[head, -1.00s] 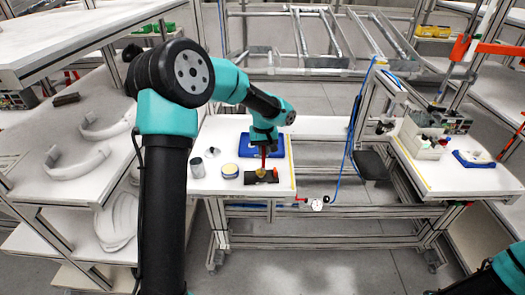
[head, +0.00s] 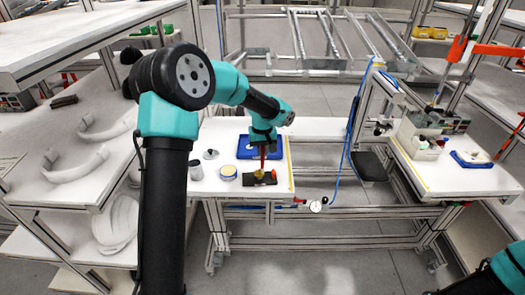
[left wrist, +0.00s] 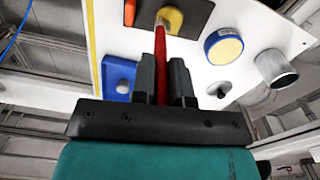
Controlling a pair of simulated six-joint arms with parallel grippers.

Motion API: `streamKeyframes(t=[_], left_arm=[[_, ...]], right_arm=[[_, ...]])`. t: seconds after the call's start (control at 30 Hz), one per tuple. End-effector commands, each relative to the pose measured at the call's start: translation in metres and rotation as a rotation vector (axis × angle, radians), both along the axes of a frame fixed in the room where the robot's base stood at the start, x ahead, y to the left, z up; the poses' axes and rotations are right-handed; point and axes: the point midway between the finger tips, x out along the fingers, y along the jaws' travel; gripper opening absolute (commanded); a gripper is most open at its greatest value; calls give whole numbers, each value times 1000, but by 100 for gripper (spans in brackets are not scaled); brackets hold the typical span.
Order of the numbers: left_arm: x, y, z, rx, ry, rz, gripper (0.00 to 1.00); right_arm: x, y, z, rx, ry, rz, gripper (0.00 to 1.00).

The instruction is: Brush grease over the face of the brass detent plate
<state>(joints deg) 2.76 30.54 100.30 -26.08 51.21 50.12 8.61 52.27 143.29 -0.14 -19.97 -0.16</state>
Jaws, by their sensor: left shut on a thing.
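My left gripper (head: 263,146) is shut on the red handle of a brush (head: 263,160); the handle also shows between the fingers in the left wrist view (left wrist: 161,62). The handle points down at the brass plate (head: 258,175), a small yellow round piece on a dark block (head: 247,180). In the left wrist view the brass plate (left wrist: 174,17) lies at the handle's far end. The brush tip overlaps it, and I cannot tell whether they touch. A blue-sided tin with a yellow top (head: 228,173) stands left of the block. My right gripper is out of view.
A metal cylinder (head: 196,171) and a small knobbed lid (head: 210,154) stand left on the white bench. A blue tray (head: 245,149) lies behind the block. A shelf with white curved parts (head: 75,165) is at left. The bench ends just right of the block.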

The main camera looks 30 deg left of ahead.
Motion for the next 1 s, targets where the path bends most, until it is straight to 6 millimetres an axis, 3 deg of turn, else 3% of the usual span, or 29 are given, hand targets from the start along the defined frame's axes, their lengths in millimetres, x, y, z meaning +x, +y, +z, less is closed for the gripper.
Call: streamKeyframes(t=[1.0], left_arm=[[7,11,0,0,0,1,0]], right_arm=[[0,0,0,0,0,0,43]])
